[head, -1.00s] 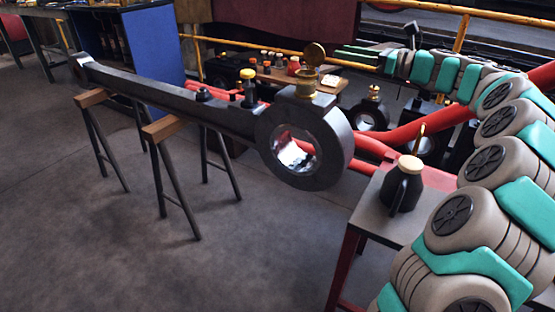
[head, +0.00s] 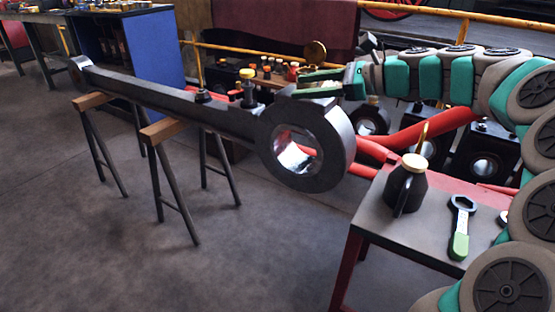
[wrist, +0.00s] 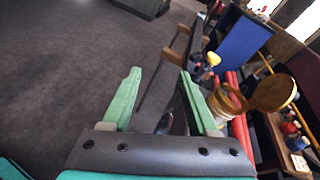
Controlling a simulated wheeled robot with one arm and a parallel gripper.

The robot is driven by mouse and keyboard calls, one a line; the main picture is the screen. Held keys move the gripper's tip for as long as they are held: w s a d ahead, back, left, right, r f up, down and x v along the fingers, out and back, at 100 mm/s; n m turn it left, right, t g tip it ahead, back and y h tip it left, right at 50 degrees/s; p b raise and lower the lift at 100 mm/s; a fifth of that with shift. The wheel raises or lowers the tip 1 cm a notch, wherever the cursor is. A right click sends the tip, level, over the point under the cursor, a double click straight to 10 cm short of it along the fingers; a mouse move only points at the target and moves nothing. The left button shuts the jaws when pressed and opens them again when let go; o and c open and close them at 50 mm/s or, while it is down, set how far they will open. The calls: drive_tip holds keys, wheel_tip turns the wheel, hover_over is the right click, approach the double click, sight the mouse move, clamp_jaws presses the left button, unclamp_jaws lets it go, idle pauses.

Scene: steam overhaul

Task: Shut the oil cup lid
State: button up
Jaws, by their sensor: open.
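The oil cup is a small brass cup (wrist: 228,103) on top of the rod's dark big-end ring (head: 270,145). Its round brass lid (head: 315,52) stands open, tilted up on the cup's far side; it also shows in the wrist view (wrist: 271,93). My gripper (head: 296,85) is open with green fingers level with the cup, just above the ring, and hides the cup in the head view. In the wrist view my gripper (wrist: 160,72) has nothing between its fingers. The cup is just outside the right finger; whether they touch I cannot tell.
The rod (head: 170,100) rests on trestles (head: 165,132). A yellow-capped fitting (head: 248,88) stands on it, left of the cup. A red-legged table (head: 375,225) bears a black oil can (head: 405,185) and a wrench (head: 461,225). Yellow rails run behind.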

drive_tip(key=s+a+f+n+g+h+b, duration=0.1)
drive_tip(key=s+a+f+n, duration=0.2)
drive_tip(key=s, duration=0.4)
drive_tip(key=s+a+f+n+g+h+b, duration=0.1)
drive_tip(key=s+a+f+n+b, duration=0.1)
drive_tip(key=s+a+f, duration=0.2)
drive_tip(key=s+f, duration=0.1)
drive_tip(key=s, duration=0.2)
drive_tip(key=shift+s+n+g+h, duration=0.3)
drive_tip(key=shift+n+g+h, duration=0.1)
drive_tip(key=shift+a+r, duration=0.1)
